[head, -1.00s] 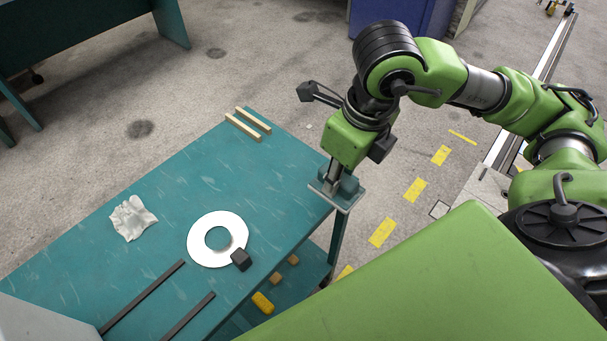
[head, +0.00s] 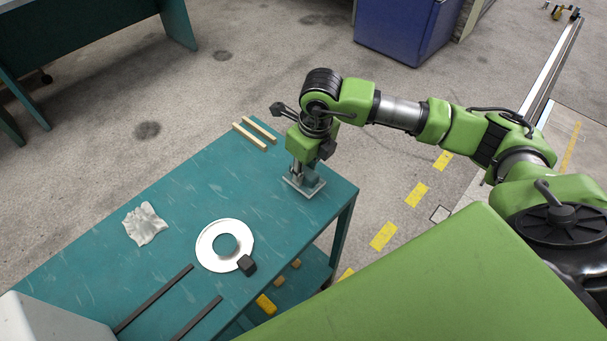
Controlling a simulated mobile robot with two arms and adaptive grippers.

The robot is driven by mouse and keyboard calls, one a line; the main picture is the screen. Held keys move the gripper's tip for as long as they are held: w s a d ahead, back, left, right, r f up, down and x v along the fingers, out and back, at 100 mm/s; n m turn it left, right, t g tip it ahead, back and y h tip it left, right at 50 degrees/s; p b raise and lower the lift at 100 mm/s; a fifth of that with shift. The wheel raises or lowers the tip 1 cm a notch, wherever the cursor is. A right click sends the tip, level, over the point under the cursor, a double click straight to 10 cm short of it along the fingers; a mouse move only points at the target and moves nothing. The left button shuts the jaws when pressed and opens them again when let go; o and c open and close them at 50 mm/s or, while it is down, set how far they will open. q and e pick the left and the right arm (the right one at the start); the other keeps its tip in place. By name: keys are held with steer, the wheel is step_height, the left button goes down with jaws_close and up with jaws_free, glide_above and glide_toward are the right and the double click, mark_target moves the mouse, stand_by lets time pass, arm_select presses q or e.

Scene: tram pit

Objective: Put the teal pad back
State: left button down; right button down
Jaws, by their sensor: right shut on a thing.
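My right gripper (head: 303,180) points down over the right part of the teal table (head: 230,180), to the right of two wooden strips. It is shut on the teal pad (head: 313,185), a small grey-teal piece showing at its fingertips. The fingers hide part of the pad, and I cannot tell whether it touches the tabletop. My left gripper is not in view.
Two pale wooden strips (head: 255,132) lie near the table's far edge. A white ring (head: 205,250), a dark block (head: 247,265), a crumpled white cloth (head: 144,224) and two dark strips (head: 155,297) lie farther left. Table surface between ring and gripper is clear.

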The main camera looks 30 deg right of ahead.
steer(key=f, duration=0.1)
steer(key=f+p, duration=0.1)
steer(key=f, duration=0.1)
steer(key=shift+w+p, duration=0.25)
steer(key=shift+p, duration=0.1)
steer(key=shift+f, duration=0.15)
steer(key=shift+f+b, duration=0.25)
steer(key=shift+b, duration=0.15)
steer(key=c, duration=1.8)
jaws_free()
steer(key=shift+r, duration=0.1)
